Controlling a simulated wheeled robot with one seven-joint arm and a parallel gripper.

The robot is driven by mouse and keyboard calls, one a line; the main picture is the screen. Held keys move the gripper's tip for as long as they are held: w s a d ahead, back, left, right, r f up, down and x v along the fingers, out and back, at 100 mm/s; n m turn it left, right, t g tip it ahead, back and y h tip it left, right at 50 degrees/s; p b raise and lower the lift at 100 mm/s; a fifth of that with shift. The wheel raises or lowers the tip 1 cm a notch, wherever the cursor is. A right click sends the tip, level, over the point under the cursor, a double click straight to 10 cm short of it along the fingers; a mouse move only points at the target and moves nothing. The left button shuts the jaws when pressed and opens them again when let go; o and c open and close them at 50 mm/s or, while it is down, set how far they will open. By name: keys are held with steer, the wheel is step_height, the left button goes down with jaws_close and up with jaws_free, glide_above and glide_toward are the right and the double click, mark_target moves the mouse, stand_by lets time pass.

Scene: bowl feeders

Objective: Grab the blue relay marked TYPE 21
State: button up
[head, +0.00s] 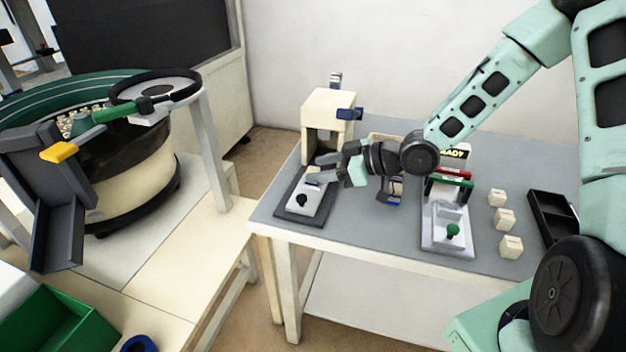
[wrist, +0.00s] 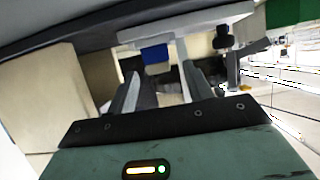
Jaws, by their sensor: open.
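A small blue block (wrist: 156,54) shows in the wrist view, beyond and between my fingertips, against a pale grey part. In the head view a small blue piece (head: 313,183) lies on the light fixture (head: 302,201) at the table's left, just below my fingertips. It may be the same block. No TYPE 21 marking is readable, so I cannot tell whether it is the relay. My gripper (head: 320,168) is open above the fixture, and its two fingers also show in the wrist view (wrist: 158,75). I see nothing held between them.
A beige press-like box (head: 327,106) with a blue part stands behind my gripper. Right of it are a white fixture with a green knob (head: 451,231), several beige blocks (head: 504,218) and a black tray (head: 555,215). A bowl feeder (head: 125,175) stands left, across a gap.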

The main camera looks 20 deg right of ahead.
steer(key=shift+w, duration=0.1)
steer(key=shift+c, duration=0.3)
steer(key=shift+a, duration=0.1)
jaws_close()
